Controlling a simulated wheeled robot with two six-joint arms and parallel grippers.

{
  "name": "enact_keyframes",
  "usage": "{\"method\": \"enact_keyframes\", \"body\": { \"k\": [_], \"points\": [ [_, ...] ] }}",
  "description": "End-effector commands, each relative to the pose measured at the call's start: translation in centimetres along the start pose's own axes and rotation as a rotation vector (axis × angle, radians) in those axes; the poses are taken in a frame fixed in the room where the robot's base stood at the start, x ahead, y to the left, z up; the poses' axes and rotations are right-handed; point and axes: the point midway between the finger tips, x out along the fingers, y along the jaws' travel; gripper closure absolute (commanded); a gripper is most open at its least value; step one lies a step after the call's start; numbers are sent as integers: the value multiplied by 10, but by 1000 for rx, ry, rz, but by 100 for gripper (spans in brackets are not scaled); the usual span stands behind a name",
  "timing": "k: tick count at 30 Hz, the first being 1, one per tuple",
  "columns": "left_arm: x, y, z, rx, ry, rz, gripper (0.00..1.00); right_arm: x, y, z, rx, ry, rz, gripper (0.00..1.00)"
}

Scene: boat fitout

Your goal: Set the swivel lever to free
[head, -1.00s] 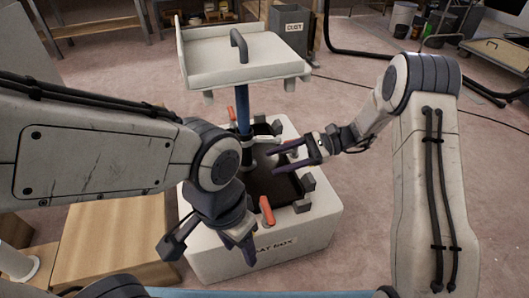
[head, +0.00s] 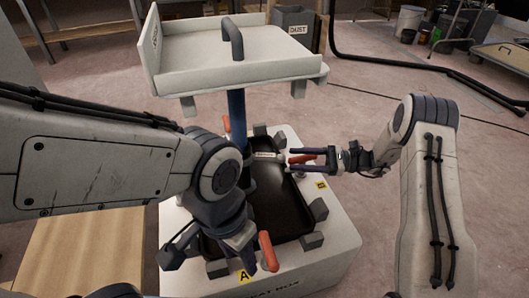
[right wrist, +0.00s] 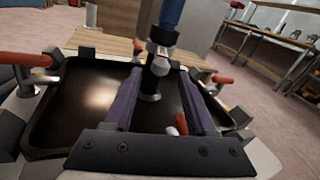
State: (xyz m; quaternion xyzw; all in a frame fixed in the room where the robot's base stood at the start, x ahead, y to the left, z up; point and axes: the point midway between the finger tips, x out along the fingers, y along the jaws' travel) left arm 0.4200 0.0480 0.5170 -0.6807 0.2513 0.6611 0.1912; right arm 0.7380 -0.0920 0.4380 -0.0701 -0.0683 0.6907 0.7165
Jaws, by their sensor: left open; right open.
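A white seat box (head: 330,235) has a black recessed top, with a blue post (head: 237,115) rising from it. Beside the post, a red handle (head: 302,158) points right; I cannot tell for certain that it is the swivel lever. My right gripper (head: 289,157) is open, its fingers above and below this handle in the head view. In the right wrist view, a red handle (right wrist: 182,124) shows between the open fingers, nearer the right one, with no clear grip. The post's collar (right wrist: 158,62) is beyond. My left gripper (head: 207,262) is open over the box's front left corner.
Another red handle (head: 267,250) is at the front edge, close to my left gripper. A white seat tray (head: 225,60) with a dark handle tops the post. Grey blocks line the recess.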

Motion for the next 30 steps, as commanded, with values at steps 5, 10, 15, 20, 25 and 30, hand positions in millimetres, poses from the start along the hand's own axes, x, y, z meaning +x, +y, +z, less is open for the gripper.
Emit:
{"method": "enact_keyframes", "body": {
  "k": [5, 10, 15, 20, 25, 30],
  "points": [
    [15, -1, 1, 0, 0, 0, 50, 25, 2, -4, -1, 1, 3, 43],
    [32, -2, 2, 0, 0, 0, 50, 58, 2, -5, -1, 1, 4, 43],
    [44, -3, 2, 0, 0, 0, 50, 85, 2, -3, -1, 0, 3, 43],
    [48, -4, 3, 0, 0, 0, 50, 99, 1, -2, -1, 0, 3, 43],
    [48, -4, 3, 0, 0, 0, 50, 102, 1, 0, 0, 0, 2, 43],
    [48, -3, 3, 0, 0, 0, 50, 101, 1, 0, 0, 0, 2, 51]
  ]
}}
